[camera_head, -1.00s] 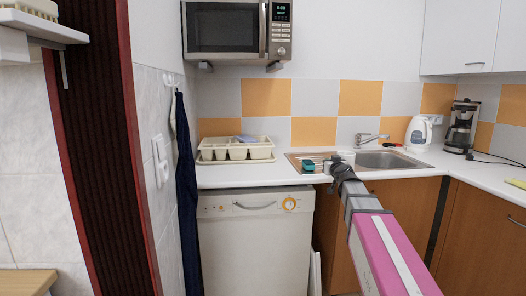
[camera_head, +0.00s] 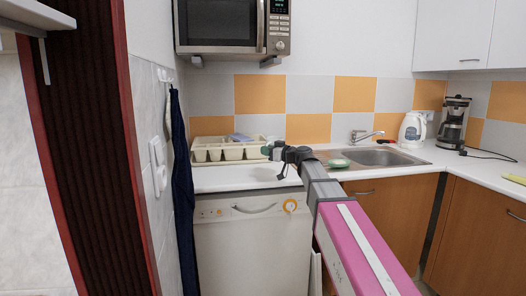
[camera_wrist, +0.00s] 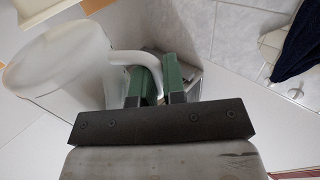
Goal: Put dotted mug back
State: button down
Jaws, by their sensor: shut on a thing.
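A white mug (camera_wrist: 62,62) fills the left of the wrist view. Its handle (camera_wrist: 135,62) reaches between my green fingers, and my gripper (camera_wrist: 160,75) is shut on it. No dots show on the side facing the wrist camera. In the head view my gripper (camera_head: 276,151) is above the counter, at the right end of the cream dish rack (camera_head: 230,162).
The white counter (camera_head: 237,182) runs above a dishwasher (camera_head: 250,232). To the right are the steel sink (camera_head: 385,157), a green item (camera_head: 339,163), a kettle (camera_head: 412,131) and a coffee maker (camera_head: 454,122). A microwave (camera_head: 232,27) hangs above the rack. A dark cloth (camera_head: 183,170) hangs at left.

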jog(key=shift+f, duration=3.3)
jog(key=shift+f, duration=0.65)
jog(key=c, duration=1.1)
grip_release()
jog(key=v, duration=1)
jog(key=shift+s+d, duration=0.25)
jog(key=shift+d, duration=0.05)
